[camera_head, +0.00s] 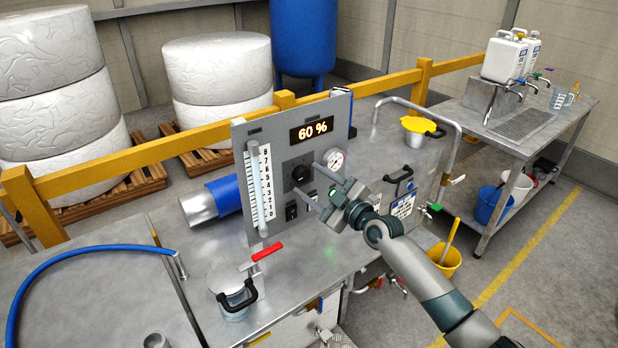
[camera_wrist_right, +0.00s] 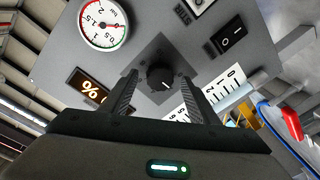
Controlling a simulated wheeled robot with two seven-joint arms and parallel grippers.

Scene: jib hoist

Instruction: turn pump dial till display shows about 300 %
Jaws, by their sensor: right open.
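The pump dial is a black knob (camera_head: 301,174) on the grey upright panel (camera_head: 241,140), below the display (camera_head: 312,130). The display reads 60 %. In the right wrist view the dial (camera_wrist_right: 160,76) lies between and beyond the two fingers. My right gripper (camera_head: 312,183) is open in front of the panel, with its fingers pointing at the dial; in the right wrist view the gripper (camera_wrist_right: 158,98) has a finger to either side of the knob. I cannot tell whether the fingers touch it. My left gripper is not in view.
A round gauge (camera_head: 334,161) sits right of the dial and a level scale (camera_head: 260,186) left of it. A black rocker switch (camera_head: 292,212) is below. A lidded pot (camera_head: 232,287) and a red lever (camera_head: 267,252) stand in front on the steel bench.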

